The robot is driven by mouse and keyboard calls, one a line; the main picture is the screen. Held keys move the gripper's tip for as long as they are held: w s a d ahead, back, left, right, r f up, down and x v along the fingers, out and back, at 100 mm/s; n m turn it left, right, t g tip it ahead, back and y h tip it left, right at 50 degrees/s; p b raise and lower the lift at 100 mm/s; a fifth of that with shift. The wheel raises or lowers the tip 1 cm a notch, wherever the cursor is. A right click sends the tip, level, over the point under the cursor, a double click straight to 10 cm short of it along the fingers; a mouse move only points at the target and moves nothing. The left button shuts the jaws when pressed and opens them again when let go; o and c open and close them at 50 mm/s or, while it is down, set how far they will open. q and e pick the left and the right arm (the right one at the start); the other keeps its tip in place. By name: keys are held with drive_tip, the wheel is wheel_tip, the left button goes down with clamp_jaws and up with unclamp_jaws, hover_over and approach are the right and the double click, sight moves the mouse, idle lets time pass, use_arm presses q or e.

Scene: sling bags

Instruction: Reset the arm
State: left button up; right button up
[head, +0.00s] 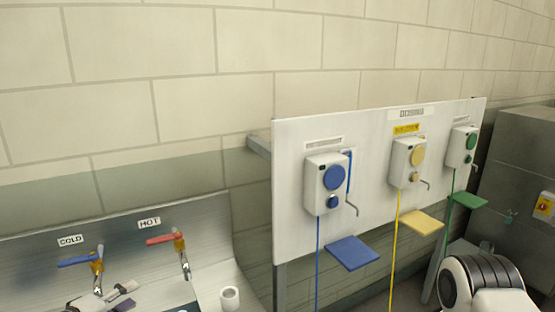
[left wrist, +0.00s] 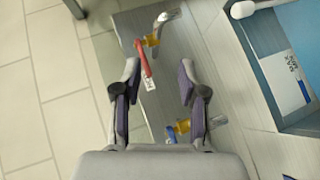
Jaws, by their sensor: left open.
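My left gripper (head: 101,299) shows at the lower left of the head view, by the sink taps. In the left wrist view my left gripper (left wrist: 156,82) is open, its two fingers wide apart with nothing held. The red-handled HOT tap (head: 163,239) is on the sink's back wall; its red lever (left wrist: 143,62) appears between and beyond the fingers in the wrist view. The blue-handled COLD tap (head: 77,261) stands to its left. My right gripper is not seen; a white and black rounded arm part (head: 482,282) shows at the lower right.
A white board (head: 290,190) carries a blue-marked dispenser (head: 325,185), a yellow-marked one (head: 407,165) and a green-marked one (head: 460,148), with coloured shelves projecting below. A white cup-like roll (head: 230,299) stands at the sink's right. The tiled wall above is bare.

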use_arm(q)
drive_tip(key=s+d+f+m+g, duration=0.2)
drive_tip(key=s+d+f, duration=0.1)
drive_tip(key=f, duration=0.3)
drive_tip(key=s+d+f+m+g+y, duration=0.1)
drive_tip(key=s+d+f+m+g, duration=0.1)
drive_tip(key=s+f, duration=0.4)
drive_tip(key=s+d+f+m+g, duration=0.2)
drive_tip(key=s+d+f+g, duration=0.2)
drive_tip(key=f, duration=0.2)
drive_tip(key=shift+s+d+y, duration=0.3)
drive_tip(key=shift+s+d, duration=0.05)
drive_tip(key=shift+s, duration=0.05)
drive_tip(key=s+d+f+m+g+y, duration=0.1)
drive_tip(key=s+f+m+g, duration=0.25)
drive_tip(key=s, duration=0.45)
drive_tip(key=s+d+f+m+g+y, duration=0.1)
drive_tip(key=s+d+f+m+g, duration=0.1)
drive_tip(key=s+f, duration=0.45)
wheel_tip(320, 180, down, 9)
drive_tip(key=s+b, duration=0.3)
drive_tip(key=b, duration=0.8)
drive_tip(key=shift+f+y, duration=0.2)
drive_tip(key=shift+y, duration=0.2)
use_arm(e)
wheel_tip(320, 180, down, 11)
drive_tip(key=shift+s, duration=0.25)
use_arm(q)
drive_tip(key=shift+w+a, duration=0.1)
